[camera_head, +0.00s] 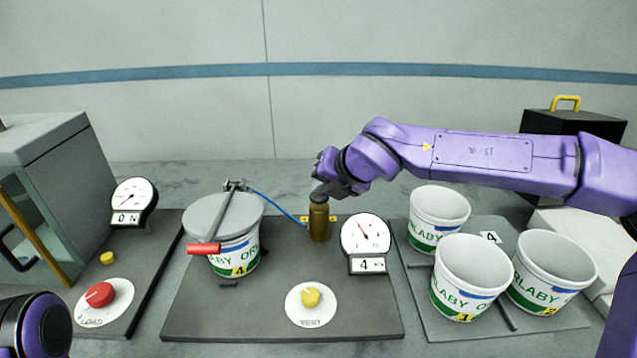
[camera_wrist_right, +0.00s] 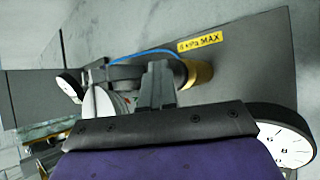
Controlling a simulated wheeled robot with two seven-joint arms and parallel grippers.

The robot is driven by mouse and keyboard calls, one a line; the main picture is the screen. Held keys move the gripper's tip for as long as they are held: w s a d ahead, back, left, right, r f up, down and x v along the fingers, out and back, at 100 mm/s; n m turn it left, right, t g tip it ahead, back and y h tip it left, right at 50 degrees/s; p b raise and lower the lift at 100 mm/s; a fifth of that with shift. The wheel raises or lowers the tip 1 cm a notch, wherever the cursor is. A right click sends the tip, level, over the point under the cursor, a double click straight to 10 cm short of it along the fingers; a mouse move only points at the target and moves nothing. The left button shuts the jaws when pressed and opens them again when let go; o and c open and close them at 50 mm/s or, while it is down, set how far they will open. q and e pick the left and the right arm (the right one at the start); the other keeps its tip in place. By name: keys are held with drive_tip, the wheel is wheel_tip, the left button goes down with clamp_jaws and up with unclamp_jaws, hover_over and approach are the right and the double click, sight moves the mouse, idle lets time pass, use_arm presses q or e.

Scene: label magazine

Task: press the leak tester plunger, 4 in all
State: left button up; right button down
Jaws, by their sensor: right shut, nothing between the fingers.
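The leak tester plunger is an upright brass cylinder (camera_head: 319,224) on the middle dark plate. My right gripper (camera_head: 328,190) is shut and empty, its fingers at the plunger's top; I cannot tell if they touch it. In the right wrist view the fingers (camera_wrist_right: 158,85) show beside the brass plunger (camera_wrist_right: 200,73). A blue hose (camera_head: 277,206) runs from the plunger to the grey lid (camera_head: 212,215) over a white tub (camera_head: 236,258) marked 4. The tester's gauge (camera_head: 366,235) stands right of the plunger; the display below it (camera_head: 367,265) reads 4. My left gripper is not in view.
A yellow VENT button (camera_head: 311,297) sits in front. Three open tubs, one here (camera_head: 438,209), stand on the right plate. At left are a red LOAD button (camera_head: 100,294), another gauge (camera_head: 133,195) and a glass-fronted cabinet (camera_head: 55,165).

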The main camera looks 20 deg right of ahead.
sight(323, 196)
idle(0.4)
drive_tip(key=shift+r+p, duration=1.85)
drive_tip(key=shift+r, duration=0.35)
drive_tip(key=shift+w, duration=0.1)
drive_tip(key=shift+r+p, duration=1.95)
drive_tip(key=shift+r, duration=0.55)
